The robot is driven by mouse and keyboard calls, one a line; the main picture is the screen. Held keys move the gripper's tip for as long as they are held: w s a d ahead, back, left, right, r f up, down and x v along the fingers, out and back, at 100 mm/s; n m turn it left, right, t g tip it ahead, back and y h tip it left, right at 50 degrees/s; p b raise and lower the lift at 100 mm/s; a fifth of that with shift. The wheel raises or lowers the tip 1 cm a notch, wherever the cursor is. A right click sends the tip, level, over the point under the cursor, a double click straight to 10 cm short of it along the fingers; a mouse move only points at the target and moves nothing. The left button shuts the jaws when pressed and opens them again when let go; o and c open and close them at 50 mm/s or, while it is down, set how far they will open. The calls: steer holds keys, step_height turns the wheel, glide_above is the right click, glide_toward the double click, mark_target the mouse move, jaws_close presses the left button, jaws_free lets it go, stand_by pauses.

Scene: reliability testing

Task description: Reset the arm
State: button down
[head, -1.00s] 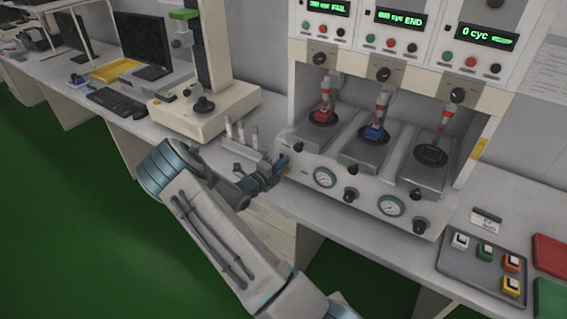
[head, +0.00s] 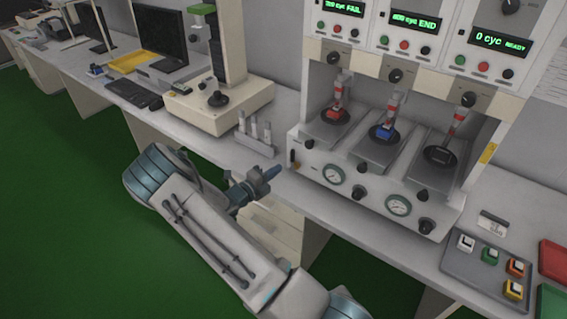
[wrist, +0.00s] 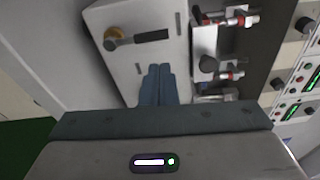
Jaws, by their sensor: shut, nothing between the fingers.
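My arm reaches up from the bottom of the head view, and my gripper (head: 274,172) is in front of the bench edge, just left of the test machine's front panel (head: 318,172). Its fingers are together with nothing between them. They also show closed in the wrist view (wrist: 158,72), pointing at a pale panel with a brass knob (wrist: 114,36) and a dark slot. The fingers look apart from that panel, though the exact gap cannot be told.
The machine has three bays; the left holds a red switch (head: 336,114), the middle a blue one (head: 382,131). A tray (head: 462,268) of several switches lies at right. A holder with upright pegs (head: 254,138) stands near my gripper. Green floor (head: 70,230) is open at left.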

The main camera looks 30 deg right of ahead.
steer(key=shift+s+a, duration=0.25)
steer(key=shift+a, duration=0.35)
steer(key=s+a+r+m+g+y, duration=0.2)
steer(key=s+r+m+g+y, duration=0.6)
steer(key=s+r+m, duration=0.95)
steer(key=s+a+r+m+t+y, duration=0.3)
steer(key=s+a+m, duration=0.3)
steer(key=m, duration=0.4)
steer(key=s+a+r+m+t+y, duration=0.2)
steer(key=s+a+r+m+y, duration=0.2)
steer(key=m, duration=0.7)
steer(key=shift+s+a+t+y, duration=0.4)
steer(key=shift+s+a+y, duration=0.55)
steer(key=shift+a, duration=0.25)
